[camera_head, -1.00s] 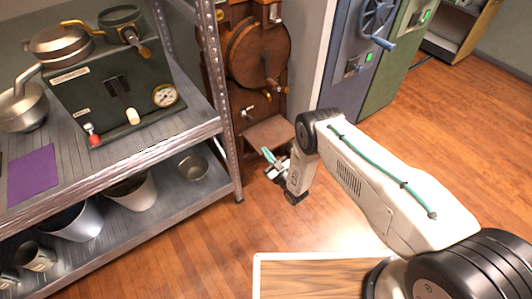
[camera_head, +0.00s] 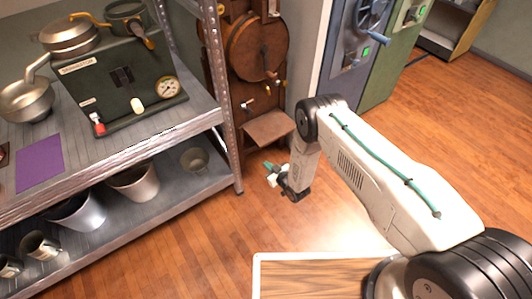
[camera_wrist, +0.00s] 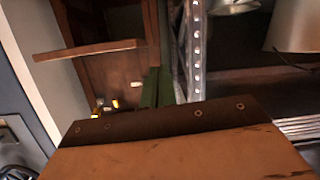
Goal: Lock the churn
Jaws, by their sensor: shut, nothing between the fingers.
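The churn (camera_head: 257,48) is a brown wooden drum in a wooden frame, standing beyond the metal shelf, upper middle of the head view. Small handles and knobs (camera_head: 270,76) show on its front, and a small wooden ledge (camera_head: 270,127) juts out below. My gripper (camera_head: 269,168) is shut and empty, low in front of the ledge and apart from the churn. In the wrist view its green fingers (camera_wrist: 157,86) are together, with the wooden ledge (camera_wrist: 85,50) to the left. I cannot tell which churn part is the lock.
A metal shelf (camera_head: 150,138) stands close on the left, carrying a dark control panel (camera_head: 120,85), pans and a purple sheet (camera_head: 40,163). Buckets stand on its lower level. A blue-grey cabinet (camera_head: 345,75) with a wheel stands right of the churn. The floor at right is clear.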

